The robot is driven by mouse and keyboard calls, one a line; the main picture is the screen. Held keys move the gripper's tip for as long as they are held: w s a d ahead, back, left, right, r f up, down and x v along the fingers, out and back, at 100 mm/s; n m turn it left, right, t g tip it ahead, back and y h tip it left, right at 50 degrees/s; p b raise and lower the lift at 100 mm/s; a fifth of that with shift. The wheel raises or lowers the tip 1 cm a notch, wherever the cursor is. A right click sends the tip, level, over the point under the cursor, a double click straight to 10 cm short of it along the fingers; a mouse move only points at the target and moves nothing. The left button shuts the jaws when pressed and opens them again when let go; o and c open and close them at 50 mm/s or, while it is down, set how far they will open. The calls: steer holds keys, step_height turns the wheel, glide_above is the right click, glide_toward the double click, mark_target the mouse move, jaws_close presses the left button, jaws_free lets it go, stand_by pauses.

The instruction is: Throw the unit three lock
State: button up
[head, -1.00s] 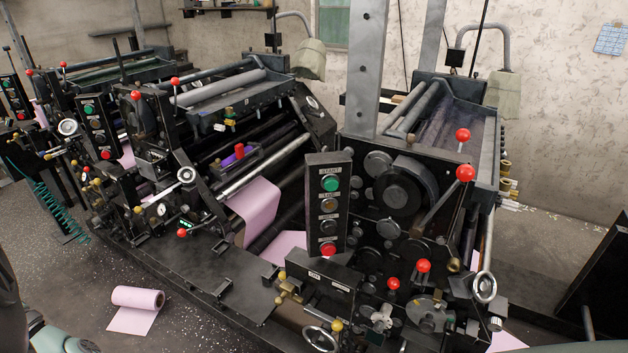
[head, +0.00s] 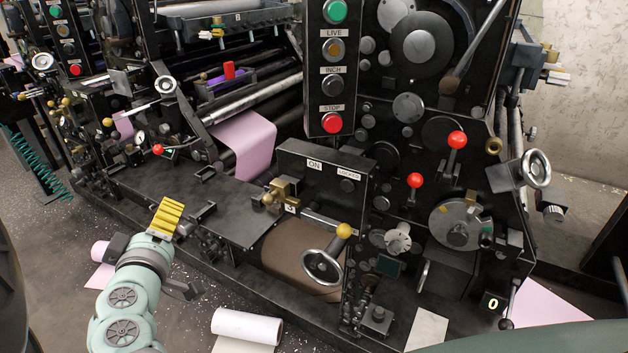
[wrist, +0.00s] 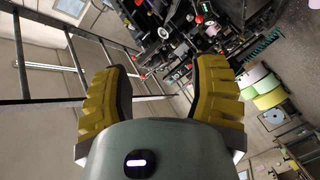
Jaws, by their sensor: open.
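A black box labelled ON and LOCKED (head: 325,165) stands on the front of the nearest press unit. A brass lever-like fitting (head: 283,190) sticks out at its left end, with a small white plate under it that I cannot read surely. I take this to be the lock. My gripper (head: 167,212), with yellow ribbed fingers, is left of the fitting, clear of it and touching nothing. In the wrist view my gripper (wrist: 162,85) is open and empty, its fingers wide apart, with the presses small beyond.
Red-knobbed levers (head: 415,181) and a button panel (head: 333,70) are on the same unit. Paper rolls (head: 247,326) lie on the floor near my arm. A dark deck (head: 190,200) lies between gripper and box.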

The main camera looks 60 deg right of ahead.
mark_target(265, 203)
steer(key=s+d+f+m+g+h+b, duration=0.5)
steer(key=s+f+g+b, duration=0.15)
steer(key=s, duration=0.25)
steer(key=x, duration=0.5)
steer(key=p+x, duration=0.1)
steer(key=x, duration=0.4)
steer(key=r+p+x, duration=0.1)
steer(key=x, duration=0.5)
steer(key=shift+s+d+r, duration=0.1)
steer(key=shift+s+d, duration=0.1)
steer(key=shift+s, duration=0.2)
steer(key=shift+w, duration=0.1)
jaws_close()
